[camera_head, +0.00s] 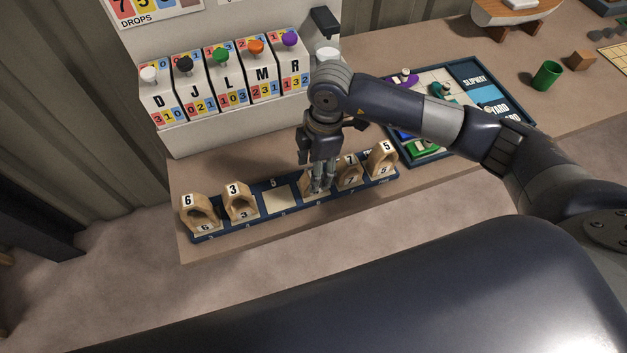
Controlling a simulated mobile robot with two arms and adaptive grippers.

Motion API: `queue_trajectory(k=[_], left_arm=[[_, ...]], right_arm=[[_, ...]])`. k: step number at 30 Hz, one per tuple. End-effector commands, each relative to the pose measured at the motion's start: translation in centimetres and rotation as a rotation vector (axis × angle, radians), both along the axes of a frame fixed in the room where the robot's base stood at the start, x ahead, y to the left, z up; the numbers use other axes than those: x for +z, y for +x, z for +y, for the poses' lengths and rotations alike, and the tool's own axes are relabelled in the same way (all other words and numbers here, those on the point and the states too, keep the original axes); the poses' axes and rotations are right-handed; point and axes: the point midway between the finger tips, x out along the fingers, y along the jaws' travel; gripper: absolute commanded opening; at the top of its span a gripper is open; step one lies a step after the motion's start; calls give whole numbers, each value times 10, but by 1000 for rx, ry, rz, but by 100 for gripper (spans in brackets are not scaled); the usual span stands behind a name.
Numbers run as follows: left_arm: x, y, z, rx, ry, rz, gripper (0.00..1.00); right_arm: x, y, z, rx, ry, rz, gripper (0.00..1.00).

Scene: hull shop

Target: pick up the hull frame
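Several small wooden hull frames with an arched opening and number tags stand in a dark blue rack (255,218) on the bench. From the left, a frame tagged 6 (200,213) and one tagged 3 (240,201) come first. A bare slot marked 5 (279,199) follows. A further frame (308,184) is mostly hidden behind my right gripper (321,187). To its right stand a frame tagged 1 (350,171) and one tagged 5 (382,159). My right gripper points down with its fingers at the partly hidden frame. Whether they close on it is unclear. My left gripper is out of view.
Behind the rack stands a white cabinet (180,137) with lettered drums and coloured knobs. To the right lies a board (461,80) with coloured pieces. A green cup (546,75), a wooden block (582,61) and a model boat (512,13) stand farther right.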

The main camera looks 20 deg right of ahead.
Motion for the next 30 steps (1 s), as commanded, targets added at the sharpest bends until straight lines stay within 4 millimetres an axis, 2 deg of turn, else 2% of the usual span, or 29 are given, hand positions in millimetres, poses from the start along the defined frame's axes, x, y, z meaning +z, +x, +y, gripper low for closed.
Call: queue_trajectory(k=[5, 9, 13, 22, 23, 29, 30], left_arm=[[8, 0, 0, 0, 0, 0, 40], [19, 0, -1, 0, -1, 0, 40], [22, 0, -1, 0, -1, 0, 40], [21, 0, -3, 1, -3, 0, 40], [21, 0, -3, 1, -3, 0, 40], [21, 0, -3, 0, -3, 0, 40], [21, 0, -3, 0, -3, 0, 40]], right_arm=[[-12, 0, 0, 0, -1, 2, 53], [-32, 2, -2, 0, -1, 3, 53], [-50, 2, 1, 2, 2, 2, 53], [-58, 3, 1, 3, 2, -1, 53], [-58, 3, 1, 3, 2, -1, 49], [-57, 3, 1, 3, 2, -1, 4], [-57, 3, 1, 3, 2, -1, 4]])
